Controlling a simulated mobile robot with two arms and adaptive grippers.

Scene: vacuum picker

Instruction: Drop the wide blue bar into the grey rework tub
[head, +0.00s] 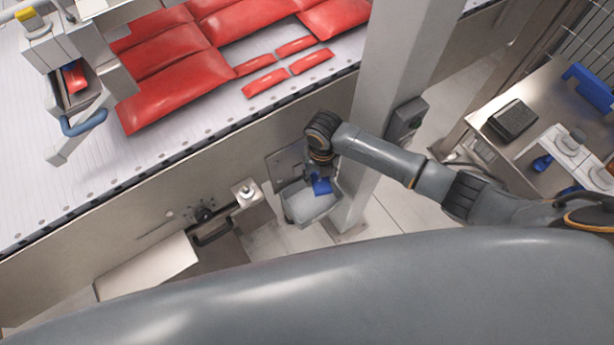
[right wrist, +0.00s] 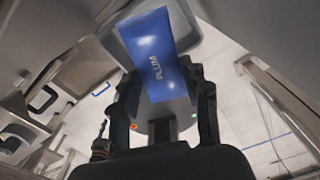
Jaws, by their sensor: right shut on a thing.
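The wide blue bar (right wrist: 155,60) carries the word PLUM and sits between the fingers of my right gripper (right wrist: 160,85) in the right wrist view. In the head view the bar (head: 321,187) shows as a small blue patch under my right gripper (head: 318,175). The grey rework tub (head: 312,208) is directly below and around the bar in this view. I cannot tell how far the bar is above the tub's floor. The tub's rim (right wrist: 112,38) also shows behind the bar in the right wrist view. My left gripper is not in view.
A conveyor (head: 190,140) with several red packs (head: 180,85) runs across the upper left. A grey post (head: 395,60) stands beside the tub. A steel table (head: 545,95) with a dark block (head: 513,120) and blue items is at the right.

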